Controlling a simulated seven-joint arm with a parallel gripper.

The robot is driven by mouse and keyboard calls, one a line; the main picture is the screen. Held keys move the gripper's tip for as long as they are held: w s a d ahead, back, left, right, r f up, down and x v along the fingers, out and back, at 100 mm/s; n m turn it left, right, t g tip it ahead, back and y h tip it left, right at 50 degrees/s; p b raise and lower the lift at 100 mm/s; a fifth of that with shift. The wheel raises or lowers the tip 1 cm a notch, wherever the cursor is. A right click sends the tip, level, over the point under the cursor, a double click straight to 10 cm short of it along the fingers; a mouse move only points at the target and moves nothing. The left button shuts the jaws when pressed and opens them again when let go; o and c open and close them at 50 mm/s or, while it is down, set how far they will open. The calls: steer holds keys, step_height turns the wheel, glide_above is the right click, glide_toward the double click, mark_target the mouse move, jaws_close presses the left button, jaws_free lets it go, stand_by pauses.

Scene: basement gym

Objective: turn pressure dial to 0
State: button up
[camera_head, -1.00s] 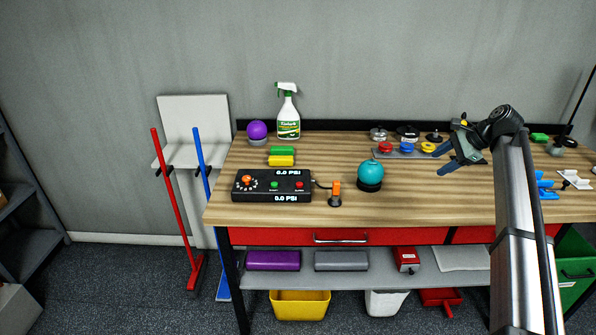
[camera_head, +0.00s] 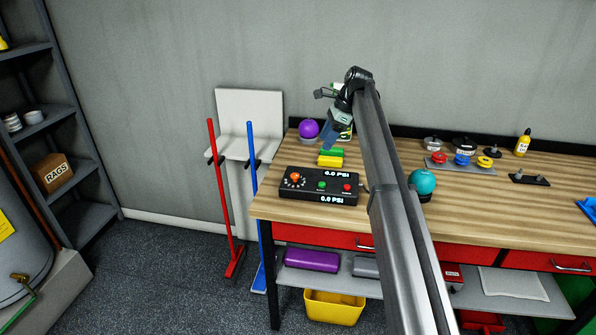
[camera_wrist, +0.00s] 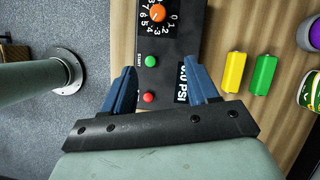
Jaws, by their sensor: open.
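The pressure dial is an orange knob (camera_head: 295,177) on the left part of a black control box (camera_head: 318,197) at the left end of the workbench. In the wrist view the orange knob (camera_wrist: 157,13) sits at the top, ringed by white numbers. The box has a green button (camera_wrist: 151,61), a red button (camera_wrist: 149,98) and displays; the upper one seems to read 0.0 PSI. My gripper (camera_head: 326,140) is above the back of the bench, behind the box. In the wrist view its blue fingers (camera_wrist: 160,78) are apart and empty, over the box's button end, away from the knob.
Yellow (camera_wrist: 233,72) and green (camera_wrist: 263,75) blocks lie beside the box. A purple ball (camera_head: 309,129) and a mostly hidden spray bottle stand behind. A teal ball (camera_head: 422,181) is to the right. A red-handled tool (camera_head: 222,190) and a blue-handled one stand left of the bench.

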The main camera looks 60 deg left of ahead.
steer(key=s+a, duration=0.3)
glide_toward(295, 175)
steer(key=x, duration=0.8)
steer(key=shift+w, duration=0.15)
steer(key=shift+c, duration=0.3)
steer(key=c, duration=1)
steer(key=shift+h, duration=0.3)
